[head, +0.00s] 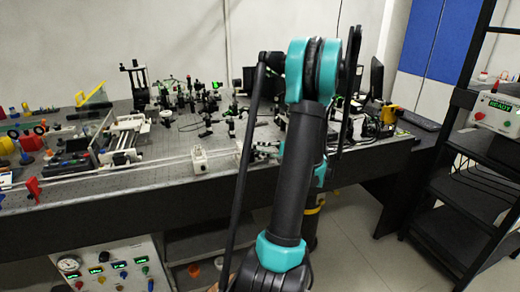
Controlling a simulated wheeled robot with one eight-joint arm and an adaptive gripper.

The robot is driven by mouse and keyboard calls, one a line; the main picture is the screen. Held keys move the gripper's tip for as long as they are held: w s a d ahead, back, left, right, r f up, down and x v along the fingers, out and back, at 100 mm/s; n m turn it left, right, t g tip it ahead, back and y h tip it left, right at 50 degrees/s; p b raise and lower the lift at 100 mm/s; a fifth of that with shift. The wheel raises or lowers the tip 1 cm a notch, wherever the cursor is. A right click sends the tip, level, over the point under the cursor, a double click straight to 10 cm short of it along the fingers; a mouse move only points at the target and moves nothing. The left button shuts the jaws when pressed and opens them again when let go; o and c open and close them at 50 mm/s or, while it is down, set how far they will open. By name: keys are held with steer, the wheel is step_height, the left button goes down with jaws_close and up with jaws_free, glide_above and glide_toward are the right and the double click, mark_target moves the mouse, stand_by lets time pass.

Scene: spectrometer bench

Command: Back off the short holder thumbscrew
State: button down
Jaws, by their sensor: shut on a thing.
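My arm stands upright in front of the bench and bends down behind itself. My gripper (264,152) shows only in part, just left of the arm, at bench height near the front edge. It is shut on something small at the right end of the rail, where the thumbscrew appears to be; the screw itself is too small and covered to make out. A small pale holder block (240,150) stands just left of the gripper. Another white block (200,158) sits on the pale rail (150,166) further left. I cannot tell the screw's turn.
The perforated bench (180,140) carries several dark optical mounts (205,110) behind the gripper. A yellow set-square piece (92,96) and colored tools lie at the left. A black shelf rack (465,185) stands at the right, with open floor (350,240) before it.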

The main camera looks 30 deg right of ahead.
steer(key=c, duration=1.5)
jaws_free()
